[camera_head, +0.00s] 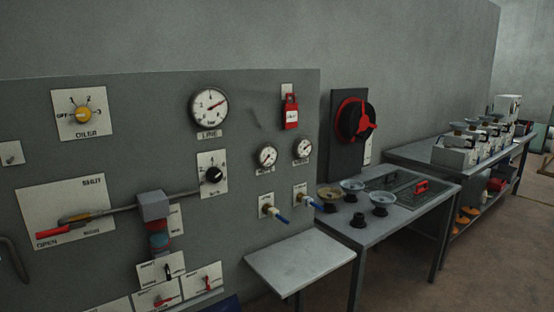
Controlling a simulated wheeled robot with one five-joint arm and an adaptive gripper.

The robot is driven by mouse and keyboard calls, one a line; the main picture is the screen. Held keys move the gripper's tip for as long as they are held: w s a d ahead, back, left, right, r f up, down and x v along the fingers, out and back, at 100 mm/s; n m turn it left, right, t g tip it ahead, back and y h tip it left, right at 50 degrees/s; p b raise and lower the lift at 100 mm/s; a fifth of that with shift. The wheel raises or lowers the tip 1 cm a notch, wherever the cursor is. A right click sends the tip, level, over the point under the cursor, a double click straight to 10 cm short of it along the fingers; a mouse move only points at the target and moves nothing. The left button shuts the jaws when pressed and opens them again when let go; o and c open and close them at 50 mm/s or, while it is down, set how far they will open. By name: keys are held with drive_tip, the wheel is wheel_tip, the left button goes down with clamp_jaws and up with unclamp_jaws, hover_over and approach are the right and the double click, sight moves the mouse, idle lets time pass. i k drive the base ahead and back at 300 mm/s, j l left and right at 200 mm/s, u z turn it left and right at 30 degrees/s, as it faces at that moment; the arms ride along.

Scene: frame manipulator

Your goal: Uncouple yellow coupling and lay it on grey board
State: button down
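Two small hose fittings stick out low on the right part of the grey panel. The left fitting (270,210) and the right fitting (303,200) both look brassy, with blue ends pointing down and right. No clearly yellow coupling can be told apart on them at this size. A light grey flat board (300,262) juts out below them, and its top is bare. My gripper is not in view.
The panel (130,130) carries a yellow oiler knob (84,115), a red-ended lever (55,231), gauges (209,106) and a red lock (290,111). Right of the board, a table (345,235) holds several bowls and a red-handled dark plate. A further bench (410,154) holds machines.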

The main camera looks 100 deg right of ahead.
sight(272, 212)
drive_tip(key=z, duration=3.5)
